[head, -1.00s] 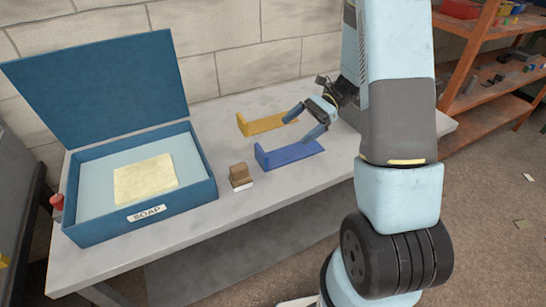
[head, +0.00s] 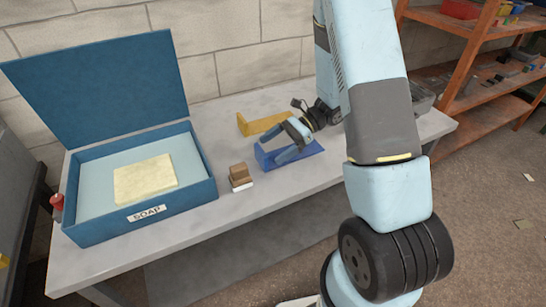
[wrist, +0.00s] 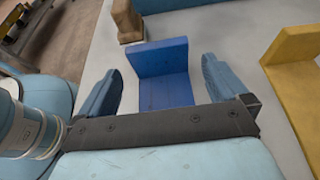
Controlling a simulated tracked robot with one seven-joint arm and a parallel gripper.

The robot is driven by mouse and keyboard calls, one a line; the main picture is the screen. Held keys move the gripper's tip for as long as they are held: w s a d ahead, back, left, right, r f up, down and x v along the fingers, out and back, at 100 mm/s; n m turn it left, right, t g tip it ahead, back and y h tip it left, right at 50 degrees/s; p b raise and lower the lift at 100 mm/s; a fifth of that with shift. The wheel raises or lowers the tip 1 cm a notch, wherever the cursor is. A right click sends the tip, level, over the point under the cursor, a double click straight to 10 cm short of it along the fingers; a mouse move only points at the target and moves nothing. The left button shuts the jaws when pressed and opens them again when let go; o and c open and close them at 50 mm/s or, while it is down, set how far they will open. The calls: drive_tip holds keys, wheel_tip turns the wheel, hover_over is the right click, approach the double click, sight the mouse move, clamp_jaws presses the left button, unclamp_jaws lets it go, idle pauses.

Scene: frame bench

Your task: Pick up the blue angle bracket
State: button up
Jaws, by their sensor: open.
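The blue angle bracket (head: 312,150) lies on the bench with its upright flange at the left end, partly hidden behind my gripper in the head view. In the wrist view the blue bracket (wrist: 165,88) shows between my two fingers, its flange at the far end. My gripper (head: 268,150) is open over the bracket. In the wrist view my gripper (wrist: 161,66) has a finger on each side of the bracket, with visible gaps. I cannot tell how high the fingertips are above the bench.
A yellow bracket (head: 257,125) lies just behind the blue one. A small brown stepped block (head: 239,173) stands to the left in front. An open blue box (head: 196,205) labelled SOAP, with a pale yellow slab (head: 145,181) inside, stands farther left. The bench (head: 275,197) is clear in front.

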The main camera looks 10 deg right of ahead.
sight(263, 156)
drive_tip(key=shift+s+x, duration=0.1)
drive_tip(key=shift+x, duration=1.15)
drive_tip(key=shift+s+x, duration=0.15)
drive_tip(key=shift+x, duration=1.15)
drive_tip(key=shift+d+f, duration=0.1)
drive_tip(key=shift+c, duration=0.2)
drive_tip(key=c, duration=1)
drive_tip(key=shift+c, duration=0.4)
